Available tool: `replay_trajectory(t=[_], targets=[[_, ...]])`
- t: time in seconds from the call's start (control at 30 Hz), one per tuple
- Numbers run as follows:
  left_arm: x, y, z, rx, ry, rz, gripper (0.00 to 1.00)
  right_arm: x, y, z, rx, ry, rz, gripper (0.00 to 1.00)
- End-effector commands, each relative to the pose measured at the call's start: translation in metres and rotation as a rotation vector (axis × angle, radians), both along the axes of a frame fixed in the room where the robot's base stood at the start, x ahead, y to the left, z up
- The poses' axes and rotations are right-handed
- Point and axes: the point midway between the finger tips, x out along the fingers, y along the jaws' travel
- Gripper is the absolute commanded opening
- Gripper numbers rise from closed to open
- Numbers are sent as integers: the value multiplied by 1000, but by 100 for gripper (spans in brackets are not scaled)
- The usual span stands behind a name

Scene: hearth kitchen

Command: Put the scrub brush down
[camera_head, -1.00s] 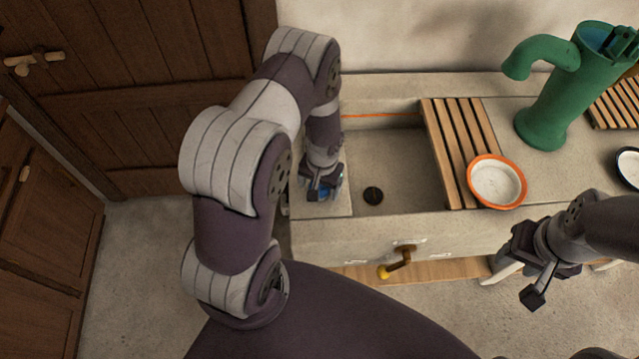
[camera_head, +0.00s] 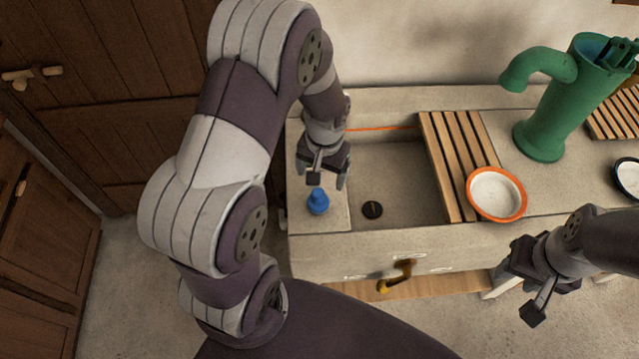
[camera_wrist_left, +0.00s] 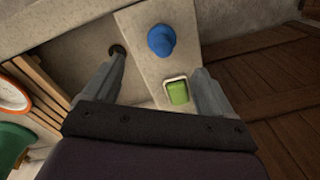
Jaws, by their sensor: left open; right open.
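The blue scrub brush (camera_head: 318,201) stands on the stone ledge at the left of the sink, its rounded blue top up. It also shows beyond my fingers in the left wrist view (camera_wrist_left: 161,40). Its underside is hidden. My left gripper (camera_head: 328,179) is open and empty, above and slightly behind the brush, apart from it. In the left wrist view its two fingers (camera_wrist_left: 160,72) are spread wide with nothing between them. My right gripper (camera_head: 527,292) is open and empty in front of the counter at the right.
A small white dish with a green block (camera_wrist_left: 177,93) sits on the ledge near the brush. The sink basin (camera_head: 400,180) has a dark drain (camera_head: 372,210). A slatted wooden rack (camera_head: 447,160), an orange-rimmed bowl (camera_head: 495,193) and a green pump (camera_head: 550,120) stand to the right.

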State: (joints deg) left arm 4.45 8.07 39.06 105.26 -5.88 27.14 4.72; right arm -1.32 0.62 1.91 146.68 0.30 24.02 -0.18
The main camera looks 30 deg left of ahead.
Motion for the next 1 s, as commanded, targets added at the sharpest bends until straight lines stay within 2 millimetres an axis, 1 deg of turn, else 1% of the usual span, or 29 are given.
replay_trajectory(t=[0.03, 0.1, 0.13, 0.2, 0.3, 0.4, 1.0], targets=[[-7, -7, 20, -5, -21, -15, 85, 0, 0, 0, 0, 0, 0, 43], [-25, -19, 48, -18, -50, -40, 85, 0, 0, 0, 0, 0, 0, 43], [-34, -23, 57, -23, -61, -50, 85, 0, 0, 0, 0, 0, 0, 43], [-55, -32, 74, -34, -86, -71, 85, 0, 0, 0, 0, 0, 0, 43], [-76, -39, 85, -44, -106, -89, 85, 0, 0, 0, 0, 0, 0, 43], [-83, -41, 87, -47, -111, -95, 85, 0, 0, 0, 0, 0, 0, 43], [-83, -40, 87, -47, -109, -93, 85, 0, 0, 0, 0, 0, 0, 43]])
